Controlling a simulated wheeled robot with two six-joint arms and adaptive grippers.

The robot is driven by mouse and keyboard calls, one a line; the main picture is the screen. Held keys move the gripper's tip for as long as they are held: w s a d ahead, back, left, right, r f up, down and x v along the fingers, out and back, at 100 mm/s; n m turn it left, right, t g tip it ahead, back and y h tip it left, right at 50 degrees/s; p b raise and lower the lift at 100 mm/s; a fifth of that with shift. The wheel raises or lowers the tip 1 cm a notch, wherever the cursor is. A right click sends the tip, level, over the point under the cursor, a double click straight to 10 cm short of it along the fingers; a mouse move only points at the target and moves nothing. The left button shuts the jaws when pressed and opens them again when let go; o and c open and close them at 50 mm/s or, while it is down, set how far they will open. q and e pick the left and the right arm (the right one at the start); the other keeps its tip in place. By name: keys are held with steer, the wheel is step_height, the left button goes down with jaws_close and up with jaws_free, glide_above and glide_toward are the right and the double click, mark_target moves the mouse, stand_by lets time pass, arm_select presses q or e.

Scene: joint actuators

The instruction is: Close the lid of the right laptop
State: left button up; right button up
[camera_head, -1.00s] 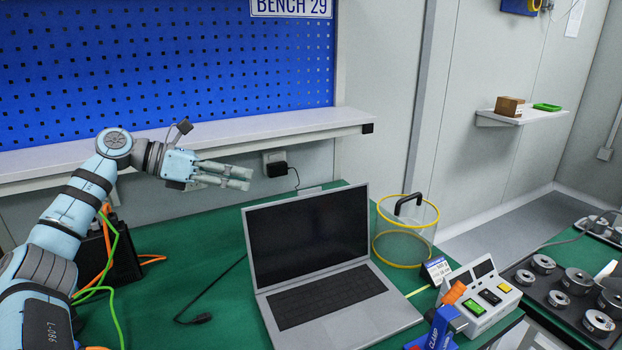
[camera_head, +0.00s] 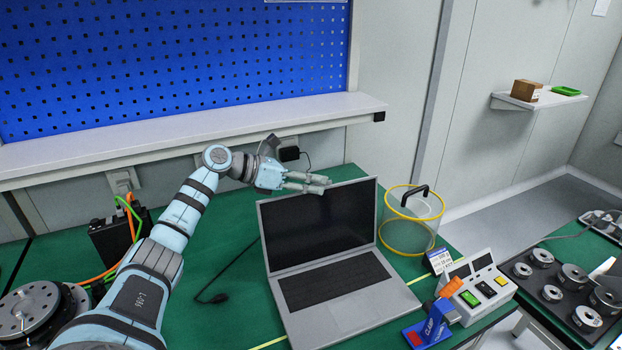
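One laptop (camera_head: 340,282) stands open on the green bench, its dark screen (camera_head: 318,225) upright and facing me. My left gripper (camera_head: 328,184) is at the top edge of the laptop lid, near its middle, with the fingers pointing right. Its two fingers show a narrow gap between them, with nothing visible held. I cannot tell whether the fingers touch the lid. My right gripper is not in view.
A yellow-rimmed clear container (camera_head: 411,220) stands right of the laptop. A control box (camera_head: 478,288) and a blue clamp (camera_head: 432,326) are at the front right. A shelf (camera_head: 190,135) runs behind the bench. A dark cable (camera_head: 222,285) lies left of the laptop.

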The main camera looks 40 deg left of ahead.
arm_select(q)
jaws_close()
stand_by(0.3)
steer(key=s+d+f+m+y+b, duration=0.1)
steer(key=s+d+m+b, duration=0.1)
steer(key=d, duration=0.4)
steer(key=s+d+f+m+t+y+b, duration=0.1)
steer(key=s+d+b, duration=0.1)
steer(key=s+d, duration=0.3)
steer(key=shift+d+m+t, duration=0.3)
steer(key=shift+d+m, duration=0.1)
steer(key=shift+d, duration=0.25)
